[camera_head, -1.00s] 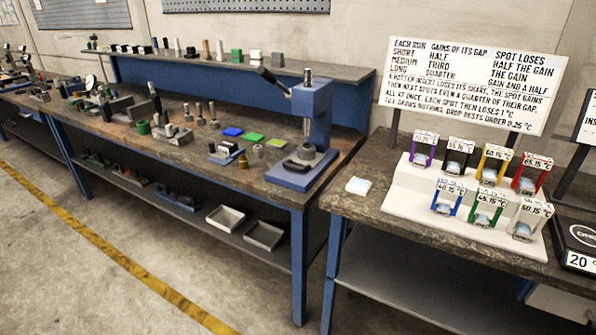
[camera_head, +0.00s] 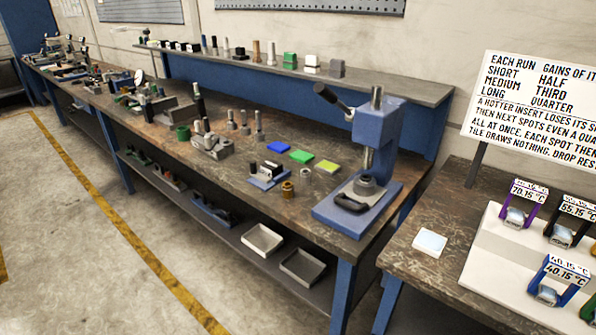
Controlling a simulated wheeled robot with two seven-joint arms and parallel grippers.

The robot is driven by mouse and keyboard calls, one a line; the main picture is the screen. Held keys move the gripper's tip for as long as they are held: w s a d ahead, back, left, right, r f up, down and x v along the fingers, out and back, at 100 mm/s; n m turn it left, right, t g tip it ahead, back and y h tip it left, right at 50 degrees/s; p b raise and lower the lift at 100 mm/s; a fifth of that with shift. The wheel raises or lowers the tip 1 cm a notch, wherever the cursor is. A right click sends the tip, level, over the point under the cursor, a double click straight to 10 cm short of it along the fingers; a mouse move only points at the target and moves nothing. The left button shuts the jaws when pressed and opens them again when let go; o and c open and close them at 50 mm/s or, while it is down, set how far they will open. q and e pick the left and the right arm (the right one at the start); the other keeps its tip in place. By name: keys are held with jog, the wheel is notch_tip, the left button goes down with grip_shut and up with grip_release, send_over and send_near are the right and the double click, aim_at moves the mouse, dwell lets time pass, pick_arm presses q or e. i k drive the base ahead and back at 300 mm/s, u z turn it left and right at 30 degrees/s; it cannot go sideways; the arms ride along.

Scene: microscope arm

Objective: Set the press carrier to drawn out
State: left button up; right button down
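The blue press (camera_head: 377,135) stands upright near the right end of the long workbench. Its black-knobbed lever (camera_head: 334,100) points up to the left. Its flat blue base (camera_head: 336,213) carries a grey round carrier (camera_head: 366,186) with a dark handle (camera_head: 350,203) at the front left. The carrier appears to sit beneath the vertical ram (camera_head: 367,160); I cannot tell exactly how far along the base it is. Neither of my grippers shows in the head view.
The long workbench (camera_head: 290,215) holds coloured tiles (camera_head: 301,156), a small brass part (camera_head: 288,189) and several fixtures. A second bench (camera_head: 425,268) at right carries a white stepped stand (camera_head: 490,262). Floor in front is clear.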

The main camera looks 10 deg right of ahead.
aim_at(368, 196)
jog(key=u, duration=0.15)
jog(key=i, duration=0.85)
jog(key=z, duration=0.05)
